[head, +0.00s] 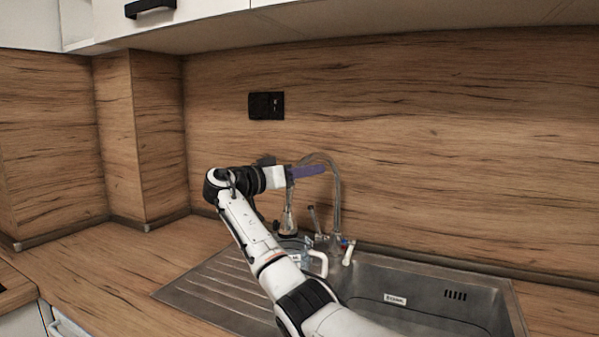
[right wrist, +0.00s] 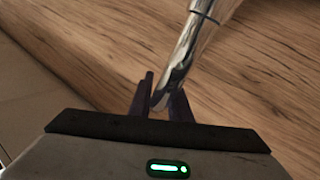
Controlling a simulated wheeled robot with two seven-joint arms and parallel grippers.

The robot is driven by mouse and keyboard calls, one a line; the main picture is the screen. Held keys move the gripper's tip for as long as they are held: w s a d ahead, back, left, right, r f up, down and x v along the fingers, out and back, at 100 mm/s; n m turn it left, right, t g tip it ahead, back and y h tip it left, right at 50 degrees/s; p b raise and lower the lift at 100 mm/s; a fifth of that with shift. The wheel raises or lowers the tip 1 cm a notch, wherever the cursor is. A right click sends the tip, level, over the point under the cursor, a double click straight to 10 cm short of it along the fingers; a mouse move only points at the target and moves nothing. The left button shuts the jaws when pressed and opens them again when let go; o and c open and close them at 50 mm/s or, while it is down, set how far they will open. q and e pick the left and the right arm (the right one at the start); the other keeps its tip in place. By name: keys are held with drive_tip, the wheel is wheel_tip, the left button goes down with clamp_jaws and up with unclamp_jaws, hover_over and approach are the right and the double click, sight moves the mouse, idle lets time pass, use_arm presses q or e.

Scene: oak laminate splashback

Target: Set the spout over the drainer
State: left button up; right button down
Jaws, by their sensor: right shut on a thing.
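The tap's chrome spout (head: 337,200) rises from behind the sink and arches over to the left. Its hanging end (head: 288,222) shows just below my right gripper, on the drainer side. My right gripper (head: 307,171), with purple fingers, is at the left part of the arch. In the right wrist view the fingers (right wrist: 160,98) are shut on the chrome spout (right wrist: 190,48), which runs between them. The ribbed steel drainer (head: 210,288) lies left of the bowl, partly hidden by my right arm. My left gripper is out of view.
A clear vessel (head: 297,246) with a white handle stands behind my right forearm, below the spout's end. The sink bowl (head: 425,290) is to the right. A wooden splashback (head: 430,130) rises close behind the tap, with a black socket (head: 266,106). The left worktop (head: 110,270) is clear.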

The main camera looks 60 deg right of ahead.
drive_tip(key=shift+d+r, duration=0.1)
drive_tip(key=shift+r, duration=0.1)
drive_tip(key=c, duration=1.8)
unclamp_jaws()
drive_tip(key=shift+o, duration=0.7)
drive_tip(key=shift+f, duration=0.15)
drive_tip(key=shift+w, duration=0.1)
drive_tip(key=b+v, duration=0.1)
drive_tip(key=v, duration=0.9)
